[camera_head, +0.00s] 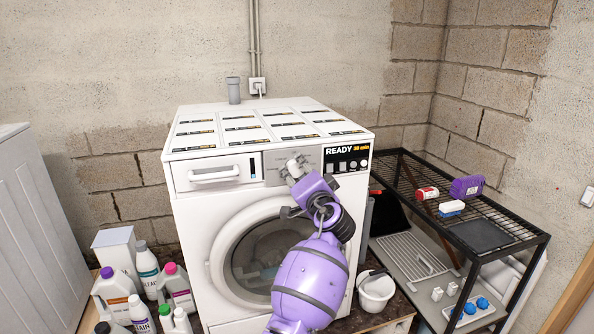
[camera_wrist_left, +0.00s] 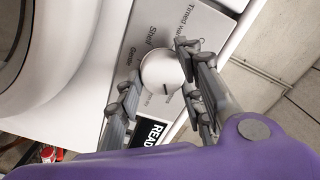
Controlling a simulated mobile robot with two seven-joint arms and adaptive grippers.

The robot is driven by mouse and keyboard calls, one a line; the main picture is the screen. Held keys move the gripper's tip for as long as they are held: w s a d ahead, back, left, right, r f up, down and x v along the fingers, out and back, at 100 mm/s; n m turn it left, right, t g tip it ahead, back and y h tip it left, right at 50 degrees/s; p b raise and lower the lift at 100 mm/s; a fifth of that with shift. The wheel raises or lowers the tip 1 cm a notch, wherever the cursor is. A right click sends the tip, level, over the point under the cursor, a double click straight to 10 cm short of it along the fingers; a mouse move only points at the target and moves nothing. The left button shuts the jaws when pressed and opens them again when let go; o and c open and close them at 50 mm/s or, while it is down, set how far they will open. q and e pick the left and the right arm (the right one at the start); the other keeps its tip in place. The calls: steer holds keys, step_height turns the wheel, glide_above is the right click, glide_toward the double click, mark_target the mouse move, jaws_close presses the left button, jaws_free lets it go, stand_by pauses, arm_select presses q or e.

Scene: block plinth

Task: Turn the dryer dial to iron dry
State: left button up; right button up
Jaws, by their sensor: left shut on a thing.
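The dryer (camera_head: 190,240) is a white front-loading machine with a round door. Its dial (camera_wrist_left: 158,70) is a white round knob on the grey control panel, with printed labels around it; "Timed", "Shelf" and "Gentle" are readable in the left wrist view. A short dark mark shows on the dial's lower right part, towards smaller print I cannot read clearly. My left gripper (camera_wrist_left: 162,64) is shut on the dial, one finger on each side. In the head view my purple left arm covers part of the door, and the left gripper (camera_head: 295,167) largely hides the dial. My right gripper is not in view.
A black display (camera_head: 347,157) reads "READY" right of the dial. A drawer handle (camera_head: 213,176) sticks out to the left. Bottles (camera_head: 113,292) stand at lower left. A black rack (camera_head: 500,217) with small items and a white bucket (camera_head: 376,290) are on the right.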

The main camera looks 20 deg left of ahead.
arm_select(q)
steer(key=m+p, duration=0.1)
steer(key=m, duration=0.2)
steer(key=shift+d, duration=0.1)
steer(key=shift+s+f+m+p, duration=0.15)
steer(key=shift+m+p, duration=0.35)
steer(key=shift+m, duration=0.6)
steer(key=shift+f+m+p, duration=0.3)
steer(key=shift+m, duration=0.5)
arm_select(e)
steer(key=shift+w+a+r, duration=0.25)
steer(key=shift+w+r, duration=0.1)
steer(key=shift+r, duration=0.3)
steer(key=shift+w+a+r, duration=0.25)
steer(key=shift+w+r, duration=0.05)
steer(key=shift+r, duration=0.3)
arm_select(q)
steer(key=shift+f, duration=0.3)
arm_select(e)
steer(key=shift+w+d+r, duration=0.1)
arm_select(q)
steer(key=o, duration=1)
steer(key=shift+r, duration=0.1)
steer(key=shift+o, duration=0.2)
steer(key=shift+r, duration=0.1)
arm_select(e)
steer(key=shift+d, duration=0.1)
